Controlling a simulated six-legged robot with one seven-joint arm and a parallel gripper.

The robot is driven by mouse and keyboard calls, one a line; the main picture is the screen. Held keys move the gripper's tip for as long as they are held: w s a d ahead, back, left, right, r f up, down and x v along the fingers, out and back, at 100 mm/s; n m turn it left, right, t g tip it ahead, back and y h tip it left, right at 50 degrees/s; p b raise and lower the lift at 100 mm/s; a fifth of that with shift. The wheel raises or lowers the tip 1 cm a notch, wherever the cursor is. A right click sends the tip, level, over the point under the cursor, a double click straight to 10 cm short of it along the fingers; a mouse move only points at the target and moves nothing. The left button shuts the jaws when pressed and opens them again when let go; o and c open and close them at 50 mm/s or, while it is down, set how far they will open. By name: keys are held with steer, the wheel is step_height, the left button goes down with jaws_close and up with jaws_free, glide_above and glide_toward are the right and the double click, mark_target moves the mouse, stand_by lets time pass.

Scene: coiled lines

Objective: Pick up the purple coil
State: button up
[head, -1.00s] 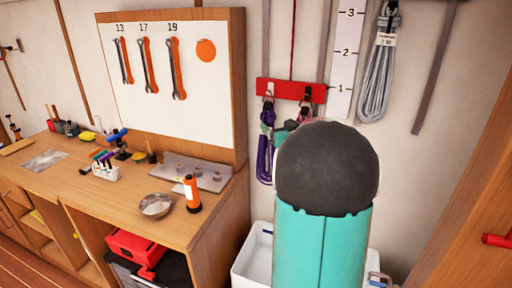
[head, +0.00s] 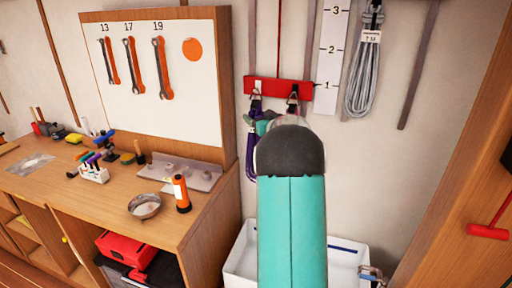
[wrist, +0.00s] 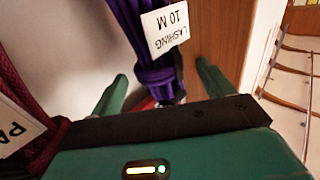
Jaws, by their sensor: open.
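The purple coil (head: 250,165) hangs from a hook on the red rack (head: 278,90), partly hidden behind my arm in the head view. In the wrist view the purple coil (wrist: 152,62) is close, with a white tag (wrist: 168,27) reading "LASHING 10 M". My gripper (wrist: 162,72) is open, with one green finger on each side of the coil's strands. Whether either finger touches the coil cannot be told. In the head view the gripper is mostly hidden behind my arm.
A dark red coil (wrist: 22,105) with a white tag hangs beside my gripper in the wrist view. A grey coil (head: 362,75) hangs farther right on the wall. A white bin (head: 240,255) stands below the rack. The workbench (head: 115,200) is on the left.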

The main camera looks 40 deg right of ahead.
steer(key=shift+x, duration=1.4)
steer(key=c, duration=1.7)
jaws_close()
steer(key=shift+r, duration=0.1)
